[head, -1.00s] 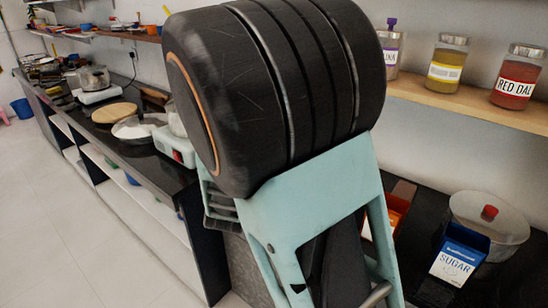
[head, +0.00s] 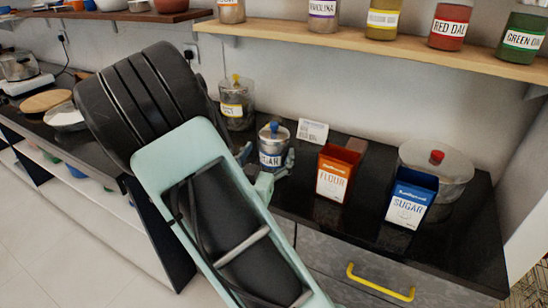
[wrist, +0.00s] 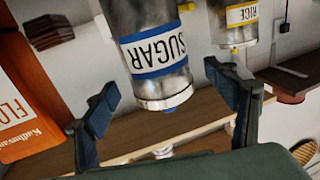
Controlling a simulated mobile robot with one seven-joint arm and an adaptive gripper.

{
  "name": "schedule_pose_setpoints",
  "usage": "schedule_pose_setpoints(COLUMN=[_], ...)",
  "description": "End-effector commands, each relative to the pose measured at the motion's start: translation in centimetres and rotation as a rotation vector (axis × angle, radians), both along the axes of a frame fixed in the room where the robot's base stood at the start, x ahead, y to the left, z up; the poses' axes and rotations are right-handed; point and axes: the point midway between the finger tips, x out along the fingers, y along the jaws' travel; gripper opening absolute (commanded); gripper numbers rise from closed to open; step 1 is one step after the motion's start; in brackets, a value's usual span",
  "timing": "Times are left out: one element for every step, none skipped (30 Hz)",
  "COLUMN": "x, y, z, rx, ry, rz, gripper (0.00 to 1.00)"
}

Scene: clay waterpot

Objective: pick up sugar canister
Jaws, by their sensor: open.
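The sugar canister (head: 273,147) is a metal jar with a blue-edged SUGAR label and a blue-knobbed lid. It stands on the black counter in the head view. In the wrist view the canister (wrist: 158,48) appears upside down, between the fingers and apart from them as far as I can see. My gripper (wrist: 162,86) is open, one finger on each side of the canister near its lid end. In the head view my gripper (head: 267,165) is at the canister, partly hidden by my arm.
An orange flour box (head: 336,174) and a blue sugar box (head: 411,199) stand to the right, before a lidded pot (head: 450,172). A yellow-labelled jar (head: 237,103) stands behind left. A wooden shelf (head: 390,43) with jars runs above.

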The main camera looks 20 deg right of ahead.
Motion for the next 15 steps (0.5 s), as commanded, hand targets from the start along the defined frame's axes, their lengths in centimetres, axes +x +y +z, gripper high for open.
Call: schedule_pose_setpoints(x=[0.5, 0.8, 1.3, 1.7, 2.0, 2.5, 2.7, 2.9, 3.2, 3.3, 3.4, 3.4, 3.4, 3.4, 3.4], y=[-0.6, -1.0, -1.5, -1.8, -2.0, -2.4, -2.5, -2.7, -2.9, -2.9, -3.0, -3.0, -3.0, -3.0, -3.0], z=[-0.1, -0.1, -0.1, -0.2, -0.2, -0.1, -0.1, -0.2, -0.2, -0.2, -0.1, -0.1, -0.1, -0.1, -0.1], rx=[-0.001, -0.001, -0.001, -0.001, -0.001, 0.000, 0.000, -0.001, 0.000, 0.000, 0.000, 0.000, 0.000, 0.000, 0.000], ry=[-0.001, 0.000, -0.002, -0.002, -0.001, -0.002, -0.002, -0.001, 0.000, 0.000, 0.000, 0.000, 0.000, 0.000, 0.000], rz=[-0.002, -0.003, -0.004, -0.003, -0.002, -0.003, -0.002, -0.001, 0.000, 0.000, 0.000, 0.000, 0.000, 0.000, 0.000], gripper=[0.78, 0.78, 0.78, 0.78, 0.78, 0.78, 0.78, 0.78, 0.78, 0.78, 0.78, 0.78, 0.78, 0.78, 0.78])
